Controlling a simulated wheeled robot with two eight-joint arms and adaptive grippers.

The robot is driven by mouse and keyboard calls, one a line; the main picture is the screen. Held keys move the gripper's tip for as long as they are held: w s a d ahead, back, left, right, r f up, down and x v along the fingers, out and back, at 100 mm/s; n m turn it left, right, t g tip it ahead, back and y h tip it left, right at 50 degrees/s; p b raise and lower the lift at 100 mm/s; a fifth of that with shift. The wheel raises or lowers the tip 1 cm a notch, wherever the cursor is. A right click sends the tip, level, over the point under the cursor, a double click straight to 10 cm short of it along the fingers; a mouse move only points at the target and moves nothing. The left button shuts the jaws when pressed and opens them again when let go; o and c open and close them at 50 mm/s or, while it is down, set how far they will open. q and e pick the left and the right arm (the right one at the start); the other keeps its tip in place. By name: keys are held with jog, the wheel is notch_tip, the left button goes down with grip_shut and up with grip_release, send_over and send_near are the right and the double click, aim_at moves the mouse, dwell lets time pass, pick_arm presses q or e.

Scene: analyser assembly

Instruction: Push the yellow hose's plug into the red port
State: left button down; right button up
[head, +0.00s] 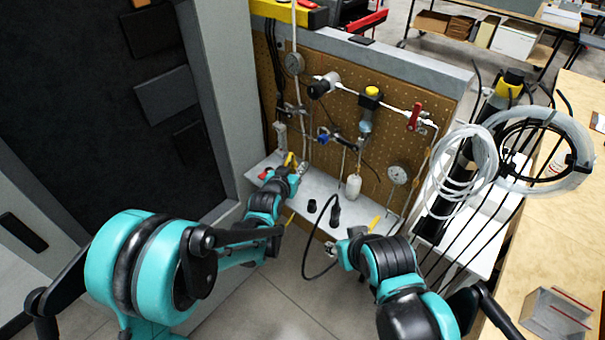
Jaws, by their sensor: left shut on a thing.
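My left gripper (295,168) is at the left end of the grey shelf, in front of the pegboard. It is shut on the yellow hose's plug, of which only a little yellow (290,158) shows at the fingertips. A small red part (265,174), which may be the red port, sits on the shelf just left of the gripper. Whether plug and port touch is too small to tell. My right gripper (334,250) is low in front of the shelf, right of centre. Its fingers are too small to read.
The pegboard (390,150) carries gauges, valves and pipes, with a red-handled valve (415,116) at right. A black cable (322,236) hangs off the shelf (345,213) between my arms. Coiled white tubing (465,165) stands at right, beside a wooden table (560,240).

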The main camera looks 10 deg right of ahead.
pick_arm(q)
jog(key=w+a+f+b, duration=0.2)
jog(key=w+a+b, duration=0.1)
jog(key=w+a, duration=0.5)
jog(key=shift+w+f, duration=0.35)
jog(key=shift+w, duration=0.65)
jog(key=shift+d, duration=0.1)
jog(key=shift+w+d+f+b, duration=0.2)
jog(key=shift+w+f+b, duration=0.2)
jog(key=shift+f, duration=0.2)
jog(key=shift+w+d+f+b, duration=0.15)
jog(key=shift+w+f+b, duration=0.25)
jog(key=shift+f, duration=0.15)
jog(key=shift+s+f+b, duration=0.1)
jog(key=shift+f+b, duration=0.2)
jog(key=shift+b, duration=0.05)
dwell(0.8)
jog(key=shift+f+b, duration=0.3)
jog(key=shift+f, duration=0.1)
